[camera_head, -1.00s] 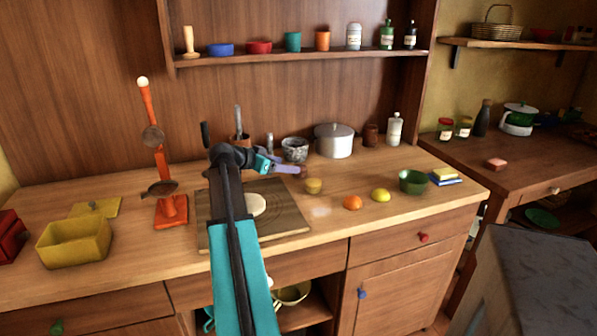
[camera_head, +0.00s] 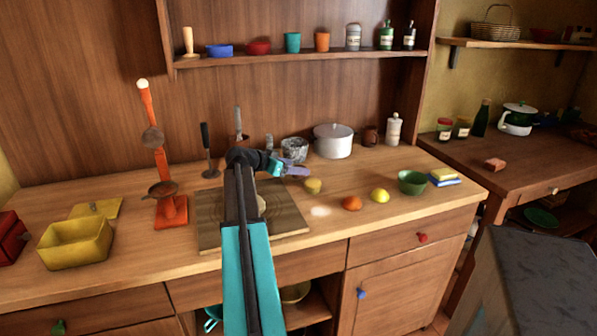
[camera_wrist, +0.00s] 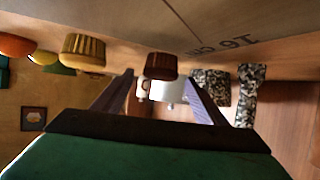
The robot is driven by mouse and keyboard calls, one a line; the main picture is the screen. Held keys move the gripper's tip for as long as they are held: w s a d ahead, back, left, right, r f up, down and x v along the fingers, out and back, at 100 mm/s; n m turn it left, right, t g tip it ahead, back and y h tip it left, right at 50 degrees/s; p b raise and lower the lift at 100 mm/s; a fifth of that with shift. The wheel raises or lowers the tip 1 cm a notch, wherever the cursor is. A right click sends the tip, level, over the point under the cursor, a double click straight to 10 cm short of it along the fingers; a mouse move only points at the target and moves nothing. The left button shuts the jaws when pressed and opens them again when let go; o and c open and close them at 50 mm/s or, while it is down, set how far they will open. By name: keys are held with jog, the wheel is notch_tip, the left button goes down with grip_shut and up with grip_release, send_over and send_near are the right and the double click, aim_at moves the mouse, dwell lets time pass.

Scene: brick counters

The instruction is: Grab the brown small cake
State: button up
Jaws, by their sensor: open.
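The brown small cake (camera_wrist: 160,66) has ridged sides and shows in the wrist view between the two purple fingers of my gripper (camera_wrist: 158,78). The fingers are apart, with a gap visible on each side of the cake. I cannot tell how far ahead of the fingertips it is. In the head view my gripper (camera_head: 302,171) is low over the counter and covers the brown cake. A yellow small cake (camera_head: 313,186) sits just in front of the gripper. It also shows in the wrist view (camera_wrist: 83,50), left of the brown one.
An orange (camera_head: 352,203), a lemon (camera_head: 380,196) and a green bowl (camera_head: 412,182) stand to the right. A speckled mortar (camera_head: 295,149) and a white pot (camera_head: 333,140) stand behind the gripper. The wooden board (camera_head: 285,222) lies under my arm.

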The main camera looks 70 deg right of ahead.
jog(key=shift+s+d+f, duration=0.15)
jog(key=shift+s+d, duration=0.05)
jog(key=shift+d, duration=0.1)
jog(key=shift+c, duration=0.2)
jog(key=c, duration=1.1)
